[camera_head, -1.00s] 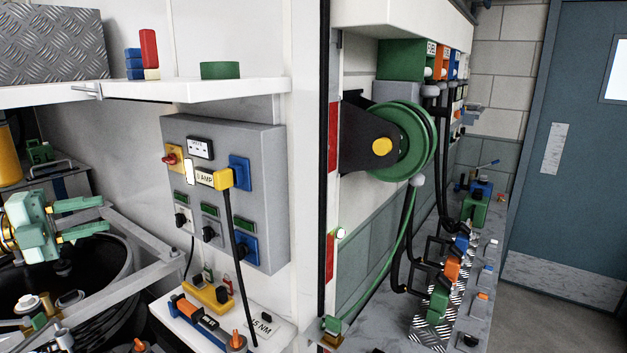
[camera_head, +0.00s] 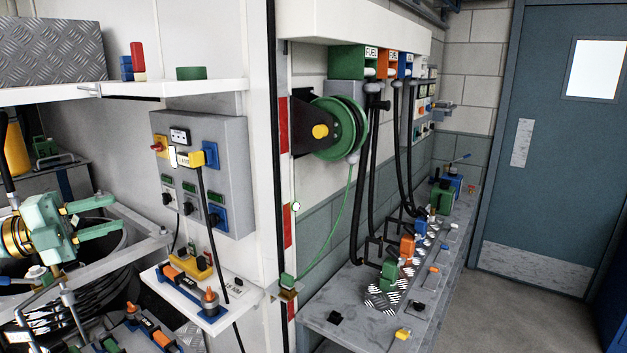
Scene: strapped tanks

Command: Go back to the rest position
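My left gripper (camera_head: 112,214) is pale green and reaches in from the left edge. Its two fingers point right and stand apart, with nothing between them. It is in front of a dark round tub with a grey frame (camera_head: 130,215), left of the grey socket box (camera_head: 228,150) on the white wall, and looks clear of the box. My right gripper does not show.
A white shelf (camera_head: 215,87) holds coloured blocks (camera_head: 138,62). A small white ledge (camera_head: 240,292) carries tools below the box. A green hose reel (camera_head: 345,125) hangs above a grey bench (camera_head: 340,315) with fuel nozzles. Open floor (camera_head: 505,320) lies before the blue door (camera_head: 545,150).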

